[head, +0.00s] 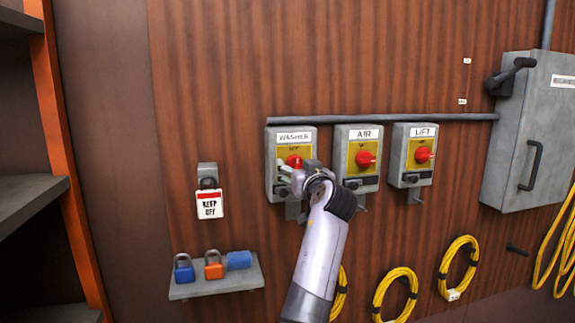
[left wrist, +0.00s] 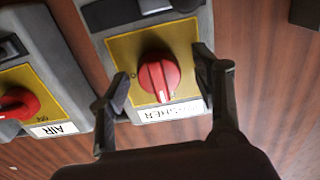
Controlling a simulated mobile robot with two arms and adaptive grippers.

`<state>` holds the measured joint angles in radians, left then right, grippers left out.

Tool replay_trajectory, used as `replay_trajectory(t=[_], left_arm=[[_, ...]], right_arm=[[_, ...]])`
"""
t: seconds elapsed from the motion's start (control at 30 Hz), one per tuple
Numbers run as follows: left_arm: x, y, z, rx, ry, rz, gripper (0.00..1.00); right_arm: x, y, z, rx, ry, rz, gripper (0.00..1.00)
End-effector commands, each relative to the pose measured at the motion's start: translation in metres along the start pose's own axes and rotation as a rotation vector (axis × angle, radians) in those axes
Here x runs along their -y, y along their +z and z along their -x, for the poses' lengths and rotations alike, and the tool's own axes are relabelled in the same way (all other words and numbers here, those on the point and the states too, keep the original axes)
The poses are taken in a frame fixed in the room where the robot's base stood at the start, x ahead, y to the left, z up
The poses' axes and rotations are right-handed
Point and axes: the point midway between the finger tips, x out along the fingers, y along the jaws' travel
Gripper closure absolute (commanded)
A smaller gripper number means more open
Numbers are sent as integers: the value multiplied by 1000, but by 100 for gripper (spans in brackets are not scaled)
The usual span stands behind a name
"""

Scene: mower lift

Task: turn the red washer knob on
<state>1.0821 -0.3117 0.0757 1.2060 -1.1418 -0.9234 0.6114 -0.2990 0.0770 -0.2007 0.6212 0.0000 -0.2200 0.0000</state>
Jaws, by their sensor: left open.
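The red washer knob (head: 294,161) sits on a yellow plate of the grey WASHER box (head: 274,185), the leftmost of three switch boxes on the wooden wall. My left gripper (head: 287,178) is in front of this box and hides part of it. In the left wrist view the washer knob (left wrist: 158,77) shows between the two spread black fingers of my left gripper (left wrist: 170,80), with a gap on each side. A white line marks the knob. The view is upside down, with the WASHER label below the knob. My right gripper is not in view.
The AIR box (head: 358,185) and LIFT box (head: 414,170) with red knobs stand to the right. A KEEP OFF tag (head: 209,204) hangs to the left. A shelf (head: 215,284) holds padlocks below. A grey cabinet (head: 540,130) and yellow hoses (head: 396,275) are at right.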

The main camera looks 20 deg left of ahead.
Motion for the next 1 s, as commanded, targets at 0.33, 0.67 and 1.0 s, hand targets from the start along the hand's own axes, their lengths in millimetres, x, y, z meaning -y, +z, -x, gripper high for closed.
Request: replay_trajectory(t=[0.33, 0.67, 1.0], left_arm=[[-3, 0, 3, 0, 0, 0, 41], [-3, 0, 2, 0, 0, 0, 57], [-3, 0, 2, 0, 0, 0, 80]], right_arm=[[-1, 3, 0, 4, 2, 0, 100], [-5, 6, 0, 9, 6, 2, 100], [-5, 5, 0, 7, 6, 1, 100]])
